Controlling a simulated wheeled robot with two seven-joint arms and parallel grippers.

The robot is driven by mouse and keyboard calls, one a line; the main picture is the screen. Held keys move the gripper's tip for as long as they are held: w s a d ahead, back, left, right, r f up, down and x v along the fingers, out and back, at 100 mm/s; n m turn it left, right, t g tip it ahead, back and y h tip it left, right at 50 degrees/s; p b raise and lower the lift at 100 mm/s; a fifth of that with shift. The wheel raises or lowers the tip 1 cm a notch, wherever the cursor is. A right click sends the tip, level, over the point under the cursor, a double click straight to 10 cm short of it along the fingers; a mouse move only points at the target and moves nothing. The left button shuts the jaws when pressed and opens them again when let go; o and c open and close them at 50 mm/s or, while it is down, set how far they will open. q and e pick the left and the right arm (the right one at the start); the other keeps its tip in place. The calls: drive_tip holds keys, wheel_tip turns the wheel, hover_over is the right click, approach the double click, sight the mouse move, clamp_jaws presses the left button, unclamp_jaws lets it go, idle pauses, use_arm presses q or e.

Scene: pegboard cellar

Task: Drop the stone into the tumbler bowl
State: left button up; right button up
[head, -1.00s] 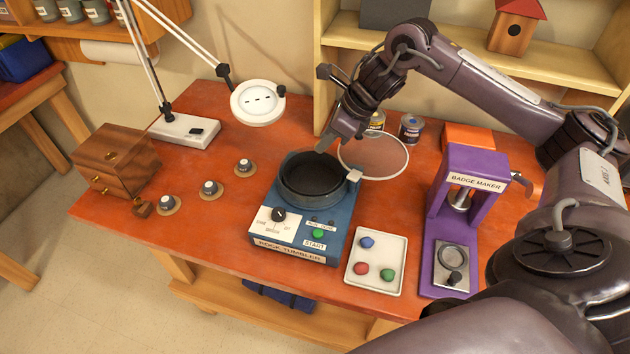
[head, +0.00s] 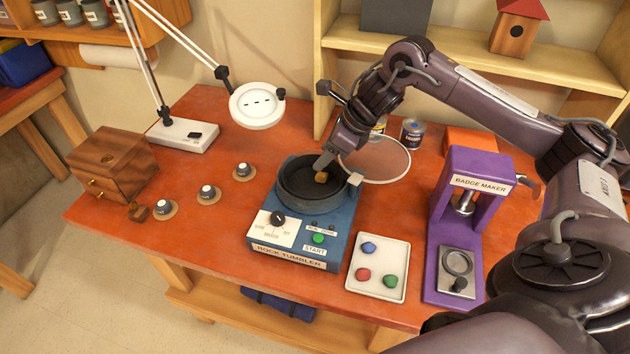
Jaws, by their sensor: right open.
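The rock tumbler (head: 332,222) is a blue machine with a dark round bowl (head: 292,196) on top, open upward. A small orange-brown stone (head: 321,177) shows inside the bowl's outline, just below the fingertips of my right gripper (head: 325,162). My right gripper is open, with its fingers pointing down over the bowl's back right part. I cannot tell whether the stone rests on the bowl's floor or is still dropping. My left gripper is not in view.
A round clear lid (head: 378,159) stands open behind the bowl, beside my gripper. A white tray (head: 377,293) with three coloured stones sits at the front right, next to a purple badge maker (head: 443,219). A magnifier lamp (head: 257,106), stamps and a wooden box (head: 112,163) are left.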

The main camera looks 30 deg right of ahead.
drive_tip(key=shift+r, duration=0.1)
drive_tip(key=b+v, duration=0.1)
drive_tip(key=v, duration=0.6)
drive_tip(key=shift+r+b, duration=0.3)
drive_tip(key=shift+b, duration=0.1)
drive_tip(key=shift+s+d, duration=0.1)
